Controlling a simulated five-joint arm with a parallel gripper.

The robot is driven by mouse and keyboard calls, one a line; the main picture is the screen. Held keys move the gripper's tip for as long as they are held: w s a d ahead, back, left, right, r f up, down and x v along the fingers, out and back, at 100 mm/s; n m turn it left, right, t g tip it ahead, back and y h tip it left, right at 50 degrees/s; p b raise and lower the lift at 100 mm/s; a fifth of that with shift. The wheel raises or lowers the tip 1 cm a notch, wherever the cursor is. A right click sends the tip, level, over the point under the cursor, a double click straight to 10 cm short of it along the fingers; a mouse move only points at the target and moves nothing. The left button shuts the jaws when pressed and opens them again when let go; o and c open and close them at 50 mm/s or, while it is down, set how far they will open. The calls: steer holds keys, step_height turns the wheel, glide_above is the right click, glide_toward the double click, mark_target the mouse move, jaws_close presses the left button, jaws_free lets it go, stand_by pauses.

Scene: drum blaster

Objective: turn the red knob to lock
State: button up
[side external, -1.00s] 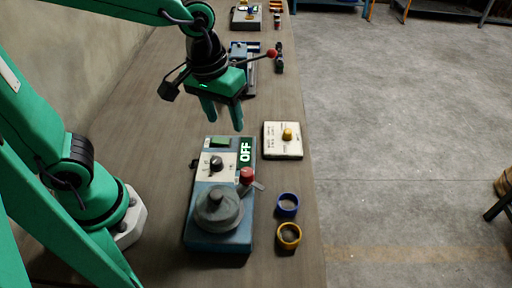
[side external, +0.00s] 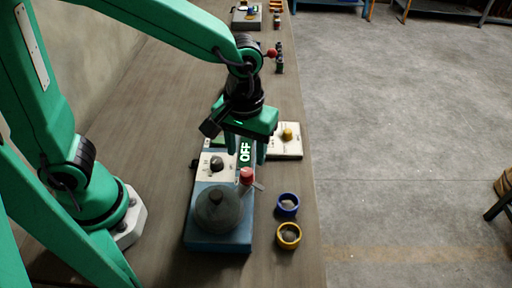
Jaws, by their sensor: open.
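The red knob (side external: 246,174) stands on the right side of a blue control box (side external: 205,243), with a small grey lever or plate beside it. The box also carries a round grey drum (side external: 219,209), a black dial (side external: 216,163) on a white panel and a lit "OFF" sign (side external: 245,152). My gripper (side external: 247,156) is open, pointing down over the far part of the box, just beyond the red knob in the picture. Its fingers partly cover the box's far end and the green button there. I cannot tell whether a finger touches anything.
A white box with a yellow knob (side external: 288,134) stands right of my gripper, partly hidden. A blue ring (side external: 288,204) and a yellow ring (side external: 289,236) lie right of the control box, near the table's right edge. More devices stand at the far end. The table left of the box is clear.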

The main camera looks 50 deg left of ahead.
mark_target(247, 171)
steer(key=shift+f, duration=2.95)
steer(key=c, duration=1)
